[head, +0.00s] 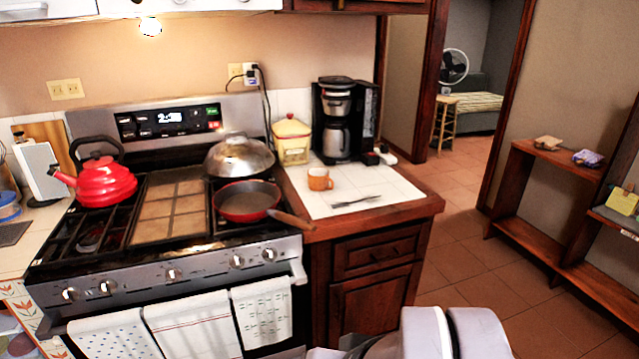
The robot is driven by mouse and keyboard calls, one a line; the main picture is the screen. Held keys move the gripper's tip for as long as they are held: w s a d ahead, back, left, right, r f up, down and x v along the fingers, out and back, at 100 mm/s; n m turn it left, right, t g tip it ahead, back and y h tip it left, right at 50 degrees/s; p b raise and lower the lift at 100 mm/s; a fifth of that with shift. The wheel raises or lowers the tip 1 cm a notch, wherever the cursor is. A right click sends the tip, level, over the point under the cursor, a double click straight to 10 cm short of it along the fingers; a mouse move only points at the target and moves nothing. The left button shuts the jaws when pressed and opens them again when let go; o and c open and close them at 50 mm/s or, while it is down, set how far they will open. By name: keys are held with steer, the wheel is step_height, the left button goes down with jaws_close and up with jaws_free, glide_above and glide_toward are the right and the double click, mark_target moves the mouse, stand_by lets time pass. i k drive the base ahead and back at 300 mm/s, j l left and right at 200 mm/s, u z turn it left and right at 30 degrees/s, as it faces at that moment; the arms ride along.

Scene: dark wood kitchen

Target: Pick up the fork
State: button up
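A dark fork (355,202) lies flat on the white tiled counter (405,193), close to its wooden front edge and right of the stove. It lies roughly left to right, in front of an orange mug (320,179), and apart from it. Pale rounded parts at the bottom of the head view look like my own arm. My gripper is not in view, and nothing touches the fork.
A red pan (246,201) on the stove has its wooden handle (291,219) reaching toward the counter. A coffee maker (341,120) and a yellow canister (291,141) stand behind the mug. Tiled floor (463,262) is open on the right, before a wooden shelf (535,240).

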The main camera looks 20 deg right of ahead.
mark_target(346, 204)
steer(key=i+l, duration=0.3)
steer(key=i, duration=0.15)
steer(key=i+l, duration=0.3)
steer(key=i, duration=0.15)
steer(key=i+l, duration=0.55)
steer(key=i, duration=0.3)
steer(key=l+z, duration=0.05)
